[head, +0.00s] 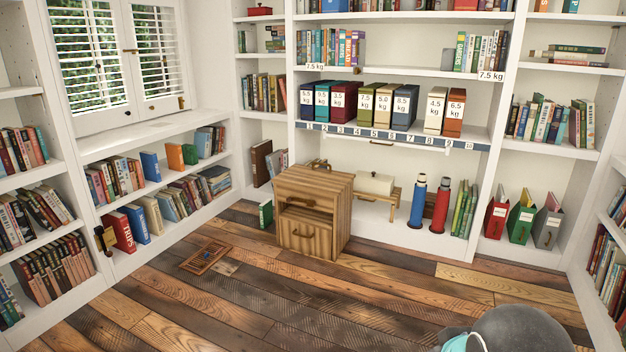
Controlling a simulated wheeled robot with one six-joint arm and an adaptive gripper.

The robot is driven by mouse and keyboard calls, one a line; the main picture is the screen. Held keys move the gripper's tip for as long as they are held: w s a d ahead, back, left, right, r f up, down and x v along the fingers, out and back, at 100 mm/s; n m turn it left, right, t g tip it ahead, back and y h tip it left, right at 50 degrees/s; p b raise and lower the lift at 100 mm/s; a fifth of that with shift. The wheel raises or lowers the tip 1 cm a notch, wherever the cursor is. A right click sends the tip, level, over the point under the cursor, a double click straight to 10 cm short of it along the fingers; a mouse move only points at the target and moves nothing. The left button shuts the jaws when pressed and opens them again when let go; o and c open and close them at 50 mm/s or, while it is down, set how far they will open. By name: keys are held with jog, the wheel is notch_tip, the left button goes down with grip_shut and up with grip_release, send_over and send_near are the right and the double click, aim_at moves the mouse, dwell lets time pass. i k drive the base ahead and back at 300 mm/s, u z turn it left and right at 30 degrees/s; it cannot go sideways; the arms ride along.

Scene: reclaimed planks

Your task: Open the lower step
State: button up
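A wooden step cabinet (340,215) stands on the plank floor in front of the back bookcase. Its lower front panel (304,236), which looks like the lower step, has a dark curved handle and appears flush with the front, so it looks shut. Above it is a dark open gap, and a second dark handle shows on the upper front (301,202). My gripper is not in view; only a dark rounded part of my own body shows at the bottom right.
A small wooden tray-like panel (206,257) lies on the floor to the left of the cabinet. A green book (266,214) stands at its left side. Blue (418,201) and red (440,205) cylinders stand to its right. The floor in front is clear.

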aim_at(303, 230)
jog(key=u, duration=0.2)
jog(key=i, duration=1.8)
jog(key=u, duration=0.25)
